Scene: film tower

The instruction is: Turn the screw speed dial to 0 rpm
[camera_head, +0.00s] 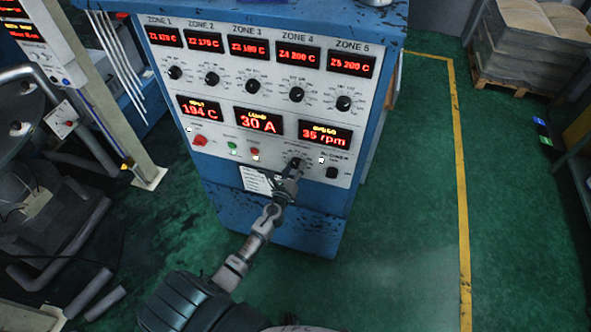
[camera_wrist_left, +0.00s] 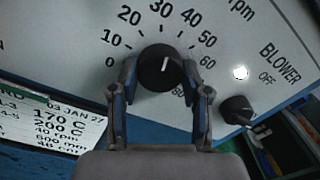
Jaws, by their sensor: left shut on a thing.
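The screw speed dial is a round black knob (camera_wrist_left: 158,66) with a white pointer line, on a pale panel with printed numbers from 0 upward. Its pointer stands between 30 and 40. In the head view the display above (camera_head: 325,136) reads 35 rpm. My left gripper (camera_wrist_left: 160,80) is shut on the dial, one finger on each side of it. In the head view the left gripper (camera_head: 288,176) reaches the panel's lower right and largely covers the dial. My right gripper is not in view.
The blower knob (camera_wrist_left: 236,109) sits just right of the dial, close to the right finger. A red knob (camera_head: 200,141) and small buttons lie left on the blue cabinet (camera_head: 225,205). A white label (camera_wrist_left: 50,135) is below left.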

